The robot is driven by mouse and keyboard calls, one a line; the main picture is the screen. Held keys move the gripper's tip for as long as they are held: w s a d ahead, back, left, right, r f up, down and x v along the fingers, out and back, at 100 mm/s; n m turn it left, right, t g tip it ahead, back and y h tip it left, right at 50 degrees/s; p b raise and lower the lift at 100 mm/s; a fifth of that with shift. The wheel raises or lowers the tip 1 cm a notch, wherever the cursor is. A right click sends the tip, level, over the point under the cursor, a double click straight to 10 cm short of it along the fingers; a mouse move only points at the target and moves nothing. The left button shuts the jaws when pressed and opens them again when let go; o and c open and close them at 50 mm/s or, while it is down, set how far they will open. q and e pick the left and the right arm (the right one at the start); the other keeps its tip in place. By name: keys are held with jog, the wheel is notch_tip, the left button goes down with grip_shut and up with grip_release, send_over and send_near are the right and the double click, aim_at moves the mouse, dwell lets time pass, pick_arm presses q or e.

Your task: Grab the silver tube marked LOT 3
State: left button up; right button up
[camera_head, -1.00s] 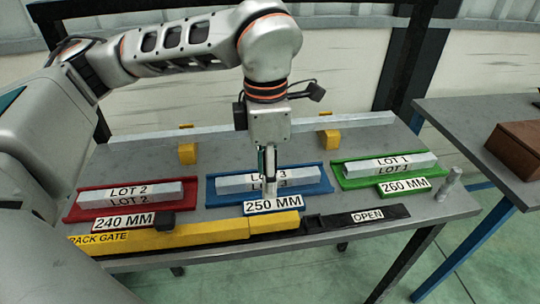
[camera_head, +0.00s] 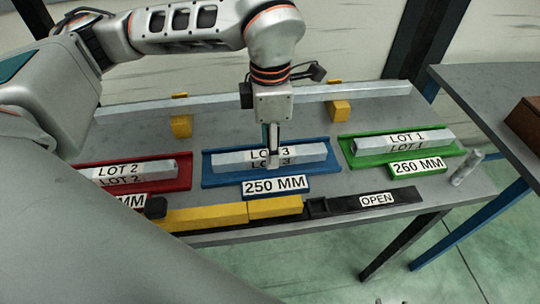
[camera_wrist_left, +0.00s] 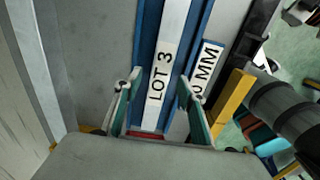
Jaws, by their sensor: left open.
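The silver tube marked LOT 3 (camera_head: 238,163) lies lengthwise in the blue tray (camera_head: 210,175), behind the 250 MM label (camera_head: 275,186). My left gripper (camera_head: 271,163) points down at the middle of this tube and overlaps part of its label. In the left wrist view the LOT 3 tube (camera_wrist_left: 173,30) runs between the two open fingers of the left gripper (camera_wrist_left: 160,82), one on each side. I see no clear contact, and how far the fingertips reach down beside the tube is hard to tell. My right gripper is not in view.
The LOT 2 tube (camera_head: 135,172) lies in a red tray to the left, the LOT 1 tube (camera_head: 405,141) in a green tray to the right. A yellow bar (camera_head: 205,216) and black OPEN piece (camera_head: 370,202) line the front edge. A long rail (camera_head: 220,112) runs behind.

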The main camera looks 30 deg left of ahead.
pick_arm(q)
jog(key=shift+f, duration=0.65)
grip_shut()
jog(key=shift+r, duration=0.15)
